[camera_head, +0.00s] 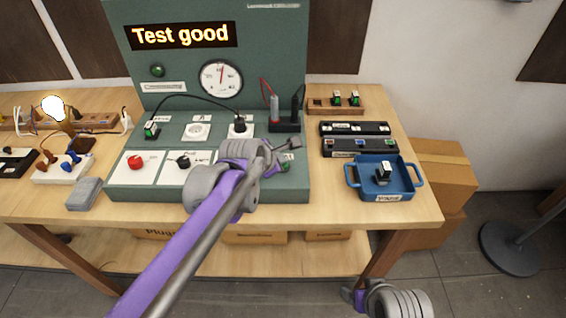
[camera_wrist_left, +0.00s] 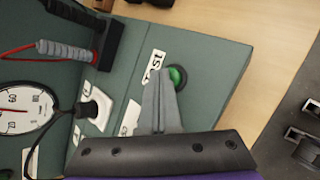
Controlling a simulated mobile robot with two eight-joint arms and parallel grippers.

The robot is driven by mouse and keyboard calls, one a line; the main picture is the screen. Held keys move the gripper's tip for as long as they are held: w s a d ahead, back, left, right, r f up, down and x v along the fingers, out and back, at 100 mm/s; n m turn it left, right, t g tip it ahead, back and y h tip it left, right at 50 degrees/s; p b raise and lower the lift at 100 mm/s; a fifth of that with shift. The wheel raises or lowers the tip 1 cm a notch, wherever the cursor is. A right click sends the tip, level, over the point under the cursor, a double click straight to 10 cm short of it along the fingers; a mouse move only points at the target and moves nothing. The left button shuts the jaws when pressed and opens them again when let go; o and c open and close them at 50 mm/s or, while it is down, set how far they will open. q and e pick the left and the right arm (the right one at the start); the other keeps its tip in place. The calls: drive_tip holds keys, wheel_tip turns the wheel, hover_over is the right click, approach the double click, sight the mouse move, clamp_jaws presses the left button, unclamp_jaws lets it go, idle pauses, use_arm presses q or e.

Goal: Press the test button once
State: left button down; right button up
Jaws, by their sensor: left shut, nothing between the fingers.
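The green test button (camera_wrist_left: 177,76) sits in a dark ring beside a TEST label (camera_wrist_left: 153,65) on the sloping green panel. In the head view the button (camera_head: 286,167) shows at the right end of the panel, partly behind my left gripper. My left gripper (camera_wrist_left: 163,80) is shut and empty; its fingertips overlap the button's near edge in the left wrist view. Whether they touch it I cannot tell. The display (camera_head: 181,35) reads "Test good".
A blue tray (camera_head: 352,177) holding a small block stands right of the panel, with black cases (camera_head: 354,129) behind it. A red knob (camera_head: 136,162) and black knob (camera_head: 183,161) are on the panel's left. Red and black probes (camera_head: 275,108) stand behind my gripper.

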idle(0.3)
use_arm(q)
drive_tip(key=shift+r+p, duration=0.7)
drive_tip(key=shift+r, duration=0.1)
drive_tip(key=shift+r+p, duration=1.75)
drive_tip(key=shift+r, duration=0.85)
drive_tip(key=shift+f, duration=0.1)
drive_tip(key=s+a+f+m+g+y, duration=0.1)
drive_tip(key=s+a+f+m, duration=0.3)
drive_tip(key=s+m, duration=0.3)
drive_tip(key=s+a+f+m+g+y, duration=0.1)
drive_tip(key=s+a+f+m, duration=0.3)
drive_tip(key=s+a+m, duration=0.3)
drive_tip(key=s+a+f+m+g+y, duration=0.1)
drive_tip(key=s+a+f+m, duration=0.4)
drive_tip(key=s, duration=0.9)
drive_tip(key=a+m, duration=0.1)
drive_tip(key=m, duration=0.2)
drive_tip(key=shift+y, duration=0.4)
